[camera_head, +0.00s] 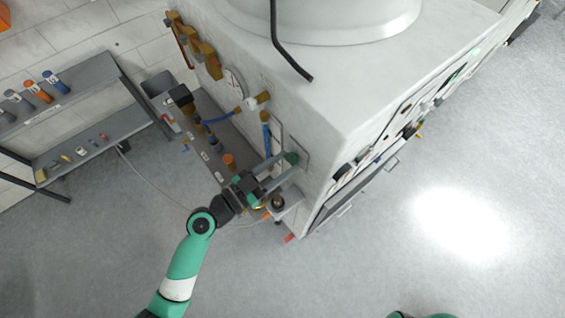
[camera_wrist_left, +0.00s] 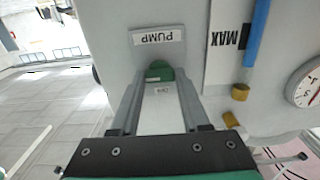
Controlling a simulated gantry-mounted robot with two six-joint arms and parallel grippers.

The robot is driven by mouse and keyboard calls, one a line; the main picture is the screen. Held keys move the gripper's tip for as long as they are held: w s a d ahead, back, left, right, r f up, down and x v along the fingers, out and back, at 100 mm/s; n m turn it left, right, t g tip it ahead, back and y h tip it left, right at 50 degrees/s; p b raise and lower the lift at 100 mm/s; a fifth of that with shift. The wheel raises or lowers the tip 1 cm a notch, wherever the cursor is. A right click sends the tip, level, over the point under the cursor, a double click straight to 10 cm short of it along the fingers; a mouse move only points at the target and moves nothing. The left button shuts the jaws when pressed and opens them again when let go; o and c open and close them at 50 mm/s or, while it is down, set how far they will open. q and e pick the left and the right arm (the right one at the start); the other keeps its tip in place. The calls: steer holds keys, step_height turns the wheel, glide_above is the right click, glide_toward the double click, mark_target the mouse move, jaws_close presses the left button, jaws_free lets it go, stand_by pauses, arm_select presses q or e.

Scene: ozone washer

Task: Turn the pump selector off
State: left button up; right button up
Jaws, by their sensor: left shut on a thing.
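The pump selector is a green knob (camera_head: 291,157) on the side panel of the white machine. It also shows in the left wrist view (camera_wrist_left: 158,71), below an upside-down PUMP label (camera_wrist_left: 157,36). My left gripper (camera_head: 285,165) reaches the panel, and its two grey fingers are shut on the knob, one on each side. A small white label (camera_wrist_left: 160,90), seemingly reading OFF, shows between the fingers. The fingers hide the knob's sides, and I cannot tell its exact pointing direction. My right gripper is out of view.
A blue tube (camera_wrist_left: 257,32) and a round gauge (camera_wrist_left: 304,84) are close beside the knob. Pipes and brass valves line the panel (camera_head: 232,84). A grey shelf (camera_head: 85,85) with bottles stands at the left. The floor at the right is clear.

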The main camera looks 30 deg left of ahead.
arm_select(q)
jaws_close()
steer(key=shift+n, duration=0.4)
steer(key=n, duration=0.7)
steer(key=n+p, duration=0.1)
steer(key=n, duration=0.4)
steer(key=shift+r, duration=0.1)
steer(key=n+p, duration=0.1)
steer(key=n, duration=0.4)
stand_by(0.4)
